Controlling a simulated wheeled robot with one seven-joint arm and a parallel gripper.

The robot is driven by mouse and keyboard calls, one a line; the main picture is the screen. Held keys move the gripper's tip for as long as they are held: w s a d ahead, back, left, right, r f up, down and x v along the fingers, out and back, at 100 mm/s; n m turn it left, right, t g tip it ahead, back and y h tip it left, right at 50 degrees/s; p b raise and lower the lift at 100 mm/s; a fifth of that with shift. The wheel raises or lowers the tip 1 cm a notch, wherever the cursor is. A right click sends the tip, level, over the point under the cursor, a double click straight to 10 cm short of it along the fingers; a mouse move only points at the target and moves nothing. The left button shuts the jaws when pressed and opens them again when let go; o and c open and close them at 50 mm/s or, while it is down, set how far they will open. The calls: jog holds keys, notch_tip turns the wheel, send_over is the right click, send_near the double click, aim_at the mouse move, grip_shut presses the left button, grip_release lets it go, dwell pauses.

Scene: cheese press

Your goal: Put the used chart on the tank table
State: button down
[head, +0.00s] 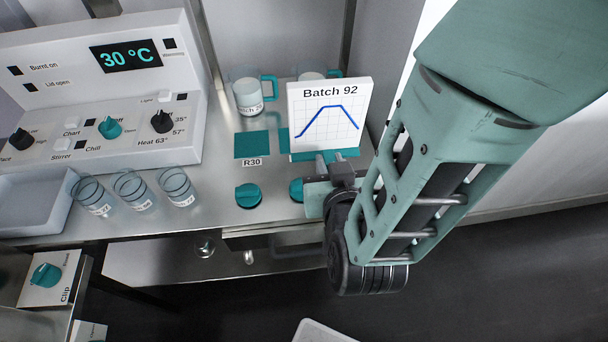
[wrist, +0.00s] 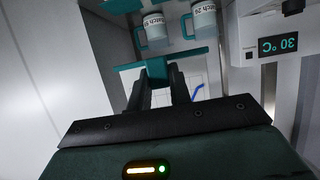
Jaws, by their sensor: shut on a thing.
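The chart (head: 328,112), a white upright card headed "Batch 92" with a blue curve, is at the right end of the steel table (head: 222,205) in the head view. My gripper (head: 331,168) is at its lower edge. In the wrist view my gripper (wrist: 157,80) is shut on a teal piece of the chart, whose white face and blue line (wrist: 197,92) show behind the fingers. I cannot tell whether the chart touches the table. No label marks which surface is the tank table.
A control panel (head: 120,95) reading 30 °C stands at the left. Several clear cups (head: 175,187) are in front of it. A labelled mug (head: 248,97) stands behind the teal R30 pad (head: 252,145). A teal knob (head: 248,196) is near the front edge. A wall is close on the right.

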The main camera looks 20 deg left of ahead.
notch_tip(320, 180, down, 10)
jog(key=shift+r, duration=0.1)
dwell(0.4)
jog(key=shift+f+b, duration=0.3)
jog(key=shift+f, duration=0.25)
jog(key=shift+f, duration=0.1)
jog(key=c, duration=1.3)
grip_release()
